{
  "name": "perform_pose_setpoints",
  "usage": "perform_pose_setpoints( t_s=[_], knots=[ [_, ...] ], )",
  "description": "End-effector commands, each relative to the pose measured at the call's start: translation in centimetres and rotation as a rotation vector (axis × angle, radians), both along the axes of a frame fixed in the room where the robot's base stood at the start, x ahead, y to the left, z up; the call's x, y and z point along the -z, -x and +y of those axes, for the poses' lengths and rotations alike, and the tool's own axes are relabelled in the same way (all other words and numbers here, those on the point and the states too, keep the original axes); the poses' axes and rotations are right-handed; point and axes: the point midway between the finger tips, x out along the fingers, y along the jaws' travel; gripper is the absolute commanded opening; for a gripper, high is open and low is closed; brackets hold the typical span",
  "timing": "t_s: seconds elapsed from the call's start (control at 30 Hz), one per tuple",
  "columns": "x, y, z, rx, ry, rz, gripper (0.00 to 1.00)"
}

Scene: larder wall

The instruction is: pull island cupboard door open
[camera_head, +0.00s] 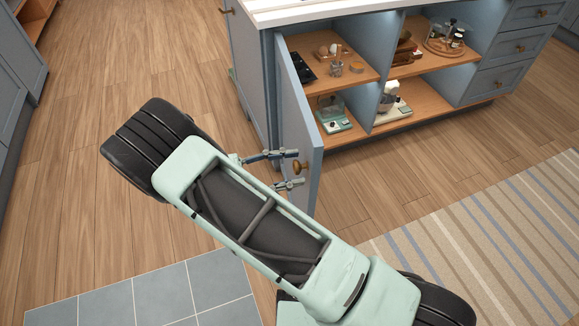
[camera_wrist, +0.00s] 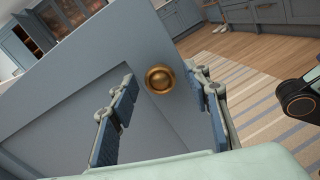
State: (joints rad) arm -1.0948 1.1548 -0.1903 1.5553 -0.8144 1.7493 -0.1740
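The island cupboard door (camera_head: 300,120) is a blue-grey panel standing swung out from the left side of the island, with the shelves behind it exposed. Its round brass knob (camera_head: 297,168) is on the door's face near the free edge, and it also shows in the wrist view (camera_wrist: 159,78). My gripper (camera_head: 291,169) is at the knob, its fingers spread wide on either side. In the wrist view the knob appears between the fingers, with clear gaps to both. The fingers hold nothing; whether a fingertip touches the door panel is unclear.
The open island shelves (camera_head: 345,85) hold a scale, a mixer, jars and small kitchen things. Drawers (camera_head: 515,48) are at the right. A striped rug (camera_head: 500,230) lies at front right. Bare wood floor (camera_head: 80,150) is clear on the left.

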Motion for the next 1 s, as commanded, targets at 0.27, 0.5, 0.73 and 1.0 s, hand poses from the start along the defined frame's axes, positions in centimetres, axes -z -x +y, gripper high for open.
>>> perform_pose_setpoints(
  t_s=[0.27,0.5,0.73,1.0],
  knots=[
    [0.0,0.3,1.1,-0.001,0.000,-0.001,0.44],
    [0.1,1.4,5.5,-0.004,-0.003,-0.001,0.44],
    [0.1,2.5,9.3,-0.001,-0.001,-0.001,0.44],
    [0.0,3.0,11.4,-0.001,-0.001,-0.001,0.44]
  ],
)
